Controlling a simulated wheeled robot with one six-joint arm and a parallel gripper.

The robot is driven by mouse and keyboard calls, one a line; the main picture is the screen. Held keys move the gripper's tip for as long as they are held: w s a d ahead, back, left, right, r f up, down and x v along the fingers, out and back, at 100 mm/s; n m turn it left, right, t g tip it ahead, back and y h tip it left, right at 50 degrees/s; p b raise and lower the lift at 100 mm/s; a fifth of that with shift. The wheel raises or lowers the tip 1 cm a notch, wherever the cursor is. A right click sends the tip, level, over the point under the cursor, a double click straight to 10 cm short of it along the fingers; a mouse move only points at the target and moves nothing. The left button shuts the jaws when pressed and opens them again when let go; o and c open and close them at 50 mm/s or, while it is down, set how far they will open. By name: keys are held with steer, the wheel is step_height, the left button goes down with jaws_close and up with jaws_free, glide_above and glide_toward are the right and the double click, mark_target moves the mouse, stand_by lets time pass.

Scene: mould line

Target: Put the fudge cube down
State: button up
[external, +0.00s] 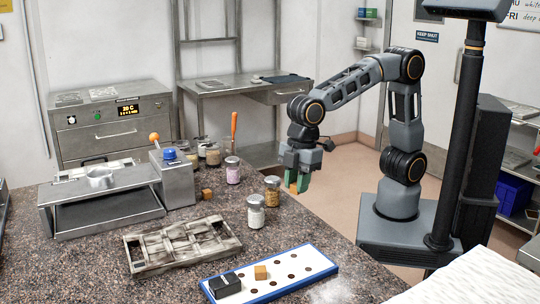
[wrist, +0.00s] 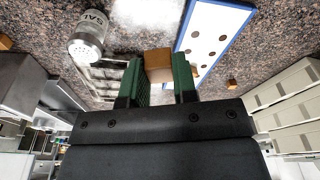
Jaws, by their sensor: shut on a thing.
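My gripper (external: 297,188) has green fingers and is shut on a tan-brown cube, the fudge cube (wrist: 158,63). In the external view it hangs in the air by the right side of the speckled counter, beyond the jars, with only a sliver of the cube showing between the fingers. The white board with a blue rim (external: 292,262) lies at the counter's front, with rows of dark round spots. It also shows in the wrist view (wrist: 212,22). A tan cube (external: 260,272) and black blocks (external: 225,285) stand on it.
A mould tray (external: 182,245) lies left of the board. Jars (external: 256,211) (external: 272,190) stand near the counter's right edge. A brown cube (external: 207,194) sits farther back. A metal press (external: 173,176) fills the back left. Bare counter (external: 325,235) lies behind the board.

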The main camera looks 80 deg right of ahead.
steer(key=s+a+r+n+b, duration=0.1)
steer(key=s+a, duration=0.2)
steer(key=s, duration=0.2)
steer(key=s+a+n, duration=0.1)
steer(key=s+a, duration=0.2)
steer(key=s, duration=0.2)
steer(key=m+p, duration=0.1)
steer(key=p, duration=0.2)
glide_above(290, 274)
steer(key=f, duration=0.5)
steer(key=d+f, duration=0.1)
steer(key=f, duration=0.2)
steer(key=shift+s+f, duration=0.35)
steer(key=shift+w+a+f, duration=0.2)
steer(key=shift+a+f, duration=0.1)
steer(key=shift+f, duration=1.7)
steer(key=shift+f, duration=0.1)
steer(key=shift+f, duration=0.15)
steer(key=o, duration=0.9)
